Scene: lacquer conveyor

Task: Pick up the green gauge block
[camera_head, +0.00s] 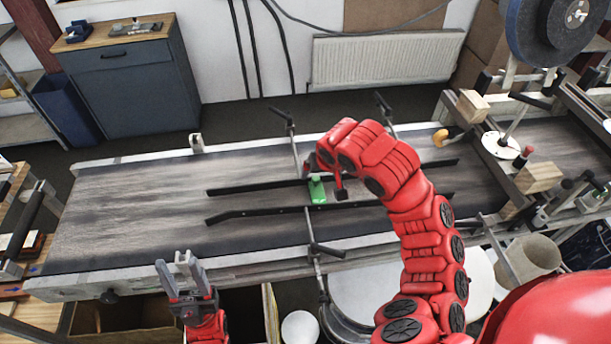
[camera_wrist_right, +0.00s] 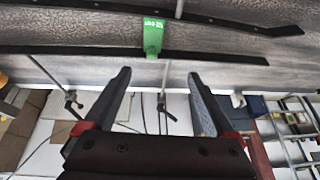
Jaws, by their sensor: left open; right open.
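The green gauge block (camera_head: 317,190) lies on the conveyor belt (camera_head: 120,215) between two black guide rails. In the right wrist view the green block (camera_wrist_right: 153,36) shows beyond the fingertips, near the top middle, apart from both fingers. My right gripper (camera_wrist_right: 160,75) is open and empty, with its two fingers spread wide. In the head view the right arm reaches over the belt, and its wrist is just right of the block; its fingers are mostly hidden there. My left gripper (camera_head: 180,264) is open and empty near the belt's front edge, far left of the block.
The far guide rail (camera_head: 250,188) and near guide rail (camera_head: 250,213) run along either side of the block. Clamp rods (camera_head: 296,150) cross the belt edge. At the right stand a wooden block (camera_head: 538,177) and a roller rig. The belt's left part is clear.

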